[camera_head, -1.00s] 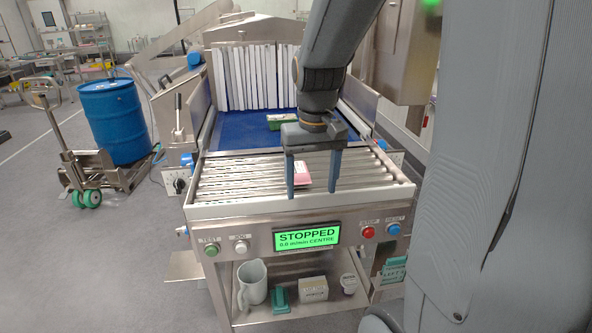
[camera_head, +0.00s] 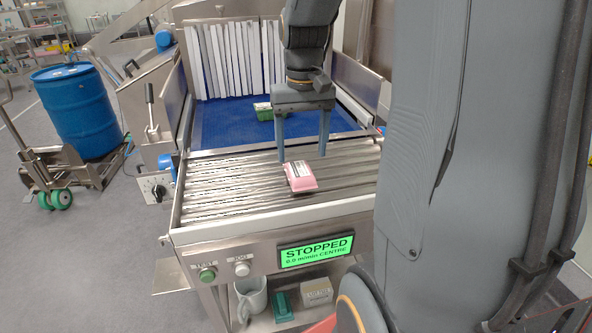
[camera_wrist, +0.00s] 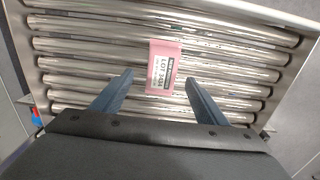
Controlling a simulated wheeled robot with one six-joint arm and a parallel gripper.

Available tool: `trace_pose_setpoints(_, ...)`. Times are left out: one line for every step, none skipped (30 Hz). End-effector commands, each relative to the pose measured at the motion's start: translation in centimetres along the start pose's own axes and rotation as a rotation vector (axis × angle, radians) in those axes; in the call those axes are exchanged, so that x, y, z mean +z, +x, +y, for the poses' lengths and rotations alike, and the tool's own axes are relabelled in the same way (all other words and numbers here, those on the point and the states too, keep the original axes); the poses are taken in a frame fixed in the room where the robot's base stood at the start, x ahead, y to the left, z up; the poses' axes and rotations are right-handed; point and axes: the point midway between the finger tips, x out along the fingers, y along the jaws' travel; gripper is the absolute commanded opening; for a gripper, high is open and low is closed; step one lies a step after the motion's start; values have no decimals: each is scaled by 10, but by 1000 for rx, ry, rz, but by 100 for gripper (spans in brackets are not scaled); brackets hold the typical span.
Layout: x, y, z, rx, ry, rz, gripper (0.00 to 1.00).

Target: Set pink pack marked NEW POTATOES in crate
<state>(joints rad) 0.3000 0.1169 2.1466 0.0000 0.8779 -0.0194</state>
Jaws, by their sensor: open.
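The pink pack (camera_head: 300,177) lies on the steel rollers near the front of the conveyor. In the wrist view the pink pack (camera_wrist: 163,66) carries a white label with "LOT" print; the smaller text is too small to read surely. My gripper (camera_head: 303,158) is open and empty above the rollers, with the pack in front of it. In the wrist view my gripper (camera_wrist: 155,80) has its two fingers spread, with the pack just beyond and between the tips. No crate can be made out surely.
A green pack (camera_head: 264,115) lies on the blue belt (camera_head: 225,128) behind the rollers (camera_head: 225,190). White strip curtains (camera_head: 230,60) close the back. A control panel with a "STOPPED" display (camera_head: 315,251) is at the front. A blue drum (camera_head: 77,110) stands at the left.

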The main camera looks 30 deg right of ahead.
Motion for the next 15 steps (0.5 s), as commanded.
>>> trace_pose_setpoints(1, 6, -1, 0, -2, -5, 67)
trace_pose_setpoints(1, 9, -1, 0, -3, -5, 67)
trace_pose_setpoints(1, 12, -2, 0, -4, -3, 67)
trace_pose_setpoints(1, 15, -2, 0, -5, -3, 67)
trace_pose_setpoints(1, 17, -2, 0, -5, -4, 67)
trace_pose_setpoints(0, 19, -3, 0, -5, -4, 67)
trace_pose_setpoints(0, 22, -3, 0, -5, -3, 67)
trace_pose_setpoints(-1, 24, -3, 0, -5, -4, 67)
trace_pose_setpoints(-1, 29, -3, 0, -5, -5, 67)
trace_pose_setpoints(-2, 32, -3, 0, -5, -5, 67)
trace_pose_setpoints(-2, 36, -3, 0, -5, -5, 67)
trace_pose_setpoints(-3, 40, -4, 0, -4, -5, 67)
trace_pose_setpoints(-4, 43, -4, 0, -4, -5, 67)
trace_pose_setpoints(-4, 47, -4, 0, -4, -5, 67)
trace_pose_setpoints(-4, 53, -3, 0, -3, -5, 67)
